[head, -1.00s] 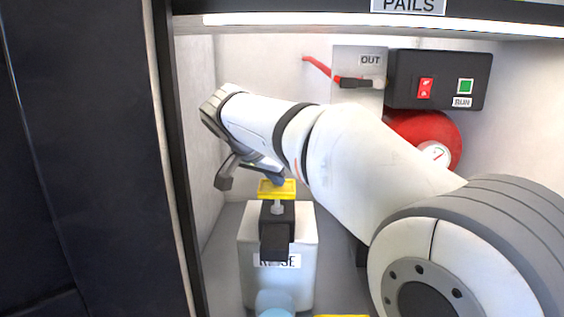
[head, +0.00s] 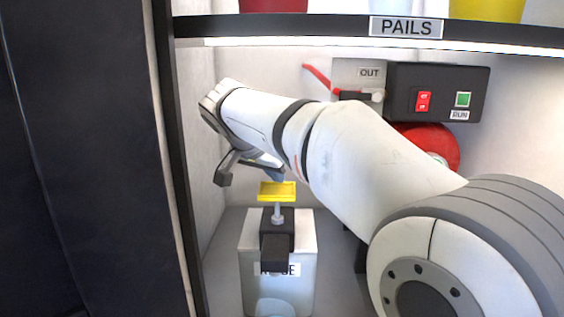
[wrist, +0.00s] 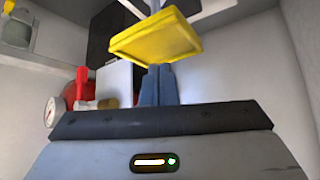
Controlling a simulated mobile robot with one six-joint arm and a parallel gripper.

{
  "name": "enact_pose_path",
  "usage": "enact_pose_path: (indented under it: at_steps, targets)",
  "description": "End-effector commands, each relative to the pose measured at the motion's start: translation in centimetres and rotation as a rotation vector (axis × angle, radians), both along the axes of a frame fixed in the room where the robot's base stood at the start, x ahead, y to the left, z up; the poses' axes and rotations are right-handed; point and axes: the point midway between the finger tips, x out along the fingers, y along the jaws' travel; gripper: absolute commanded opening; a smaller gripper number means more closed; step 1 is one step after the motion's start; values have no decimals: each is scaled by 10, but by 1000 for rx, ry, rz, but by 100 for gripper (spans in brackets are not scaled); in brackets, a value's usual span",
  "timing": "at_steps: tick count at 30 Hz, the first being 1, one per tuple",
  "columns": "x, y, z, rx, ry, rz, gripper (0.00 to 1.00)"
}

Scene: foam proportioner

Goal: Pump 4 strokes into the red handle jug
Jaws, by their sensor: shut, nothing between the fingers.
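The pump's yellow press plate (head: 277,191) tops a short stem on a pale box (head: 305,235) in the head view. In the wrist view my shut fingers (wrist: 158,85) point at the yellow plate (wrist: 155,43). A light blue rounded vessel (head: 278,308) shows under the spout, cut by the frame edge. No red handle is visible on it.
A black control box (head: 440,90) with a red switch and green button is on the back wall, beside the OUT panel (head: 350,75). A red tank (head: 425,140) sits below it. The PAILS shelf (head: 300,27) overhangs. A dark panel (head: 80,150) closes the left side.

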Motion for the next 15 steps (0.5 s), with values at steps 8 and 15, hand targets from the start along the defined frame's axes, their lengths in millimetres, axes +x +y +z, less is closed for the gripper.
enact_pose_path:
  at_steps: [8, 15]
  targets:
    - [0, 0, 11, 1, -1, 0, 0]
    - [0, 0, 36, 1, 0, 1, 0]
